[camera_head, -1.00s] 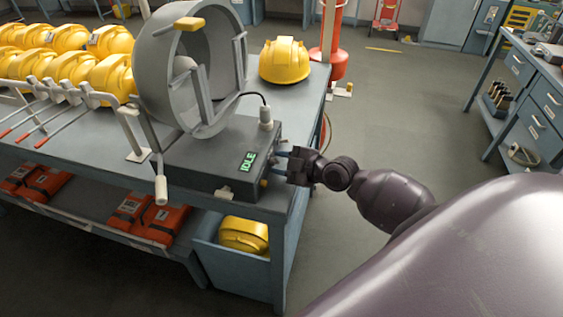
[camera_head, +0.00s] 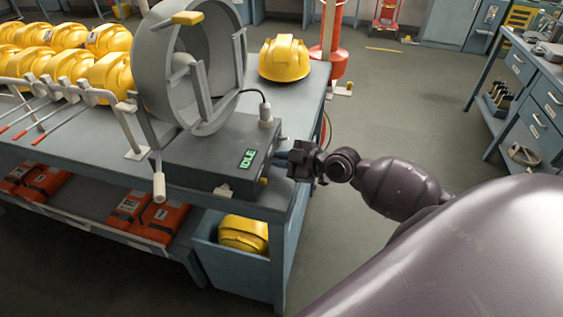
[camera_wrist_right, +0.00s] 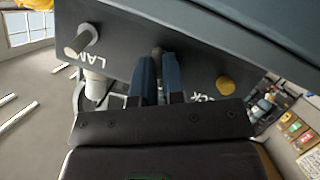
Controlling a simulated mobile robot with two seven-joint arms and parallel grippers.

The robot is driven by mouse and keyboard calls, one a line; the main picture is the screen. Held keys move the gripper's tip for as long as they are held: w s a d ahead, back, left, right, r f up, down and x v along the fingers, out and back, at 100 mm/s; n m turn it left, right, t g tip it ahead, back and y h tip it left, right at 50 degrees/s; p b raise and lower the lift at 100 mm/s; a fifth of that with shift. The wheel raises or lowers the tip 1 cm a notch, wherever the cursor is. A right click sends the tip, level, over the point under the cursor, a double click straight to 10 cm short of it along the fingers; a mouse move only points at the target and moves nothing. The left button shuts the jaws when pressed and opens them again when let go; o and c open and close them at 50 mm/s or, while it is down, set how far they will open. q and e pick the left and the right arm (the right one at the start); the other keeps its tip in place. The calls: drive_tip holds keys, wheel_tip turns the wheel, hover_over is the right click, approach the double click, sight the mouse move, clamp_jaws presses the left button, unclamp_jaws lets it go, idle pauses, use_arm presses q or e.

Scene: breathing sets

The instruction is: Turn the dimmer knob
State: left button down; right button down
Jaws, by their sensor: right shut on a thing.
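The grey control box (camera_head: 200,160) sits on the bench with a green display (camera_head: 247,159) reading IDLE. My right gripper (camera_head: 281,156) is at the box's right side face. In the right wrist view its two blue fingers (camera_wrist_right: 158,72) are close together on a small dark knob (camera_wrist_right: 157,50) on the panel, mostly hidden between the fingertips. A grey peg-like control (camera_wrist_right: 82,40) and a yellow round button (camera_wrist_right: 226,85) stand on the same panel, either side of the fingers. The panel lettering is partly covered. My left gripper is not in view.
A large grey ring fixture (camera_head: 160,75) stands on the box. Yellow helmets (camera_head: 284,58) are on the bench (camera_head: 225,197), with orange cases (camera_head: 160,219) on the shelf below. A red cylinder (camera_head: 337,62) stands behind. The floor right of the bench is clear.

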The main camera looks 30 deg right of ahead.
drive_tip(key=shift+d+f+m+g+y+b, duration=0.15)
drive_tip(key=shift+m+g+y+b, duration=0.15)
drive_tip(key=shift+m+b, duration=0.35)
drive_tip(key=m+g+b, duration=0.1)
drive_tip(key=m+b, duration=0.1)
drive_tip(key=b, duration=0.1)
drive_tip(key=shift+w+y, duration=0.1)
drive_tip(key=shift+y, duration=0.3)
drive_tip(key=shift+m+g+b, duration=0.3)
drive_tip(key=shift+m+b, duration=0.05)
drive_tip(key=shift+b, duration=0.4)
drive_tip(key=shift+r+y, duration=0.2)
drive_tip(key=shift+y, duration=0.1)
drive_tip(key=c, duration=1.2)
unclamp_jaws()
drive_tip(key=shift+c, duration=0.2)
